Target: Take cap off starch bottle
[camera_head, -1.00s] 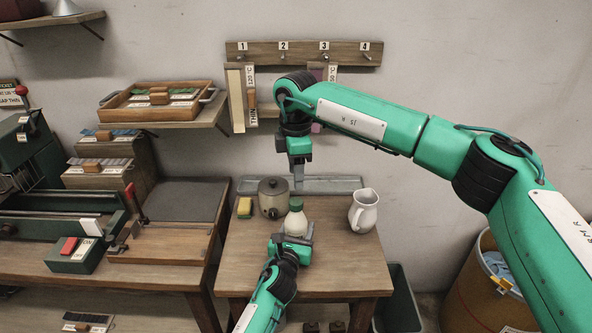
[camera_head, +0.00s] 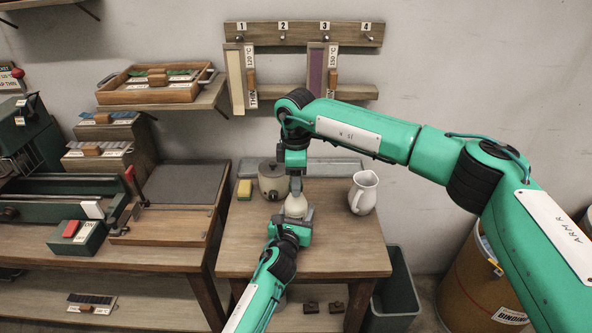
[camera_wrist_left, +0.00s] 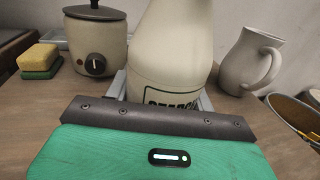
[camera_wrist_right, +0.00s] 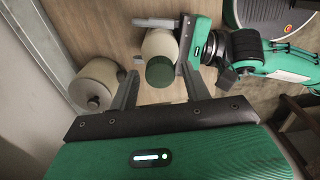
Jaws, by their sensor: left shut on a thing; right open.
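The starch bottle (camera_head: 295,206) is cream and stands upright on the small wooden table. Its green cap (camera_wrist_right: 160,72) shows in the right wrist view and is hidden behind my right gripper in the head view. My left gripper (camera_head: 293,222) is shut on the bottle's body from the near side; the dark-lettered label of the bottle (camera_wrist_left: 170,60) shows in the left wrist view. My right gripper (camera_head: 297,187) points down from above, open. In the right wrist view its fingers (camera_wrist_right: 160,82) are on either side of the cap, with visible gaps.
A cooker pot (camera_head: 272,180) stands behind and left of the bottle, beside a yellow-green sponge (camera_head: 244,190). A white jug (camera_head: 363,192) stands to the right. The front of the small table (camera_head: 345,255) is clear. A bin (camera_head: 396,290) stands below its right side.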

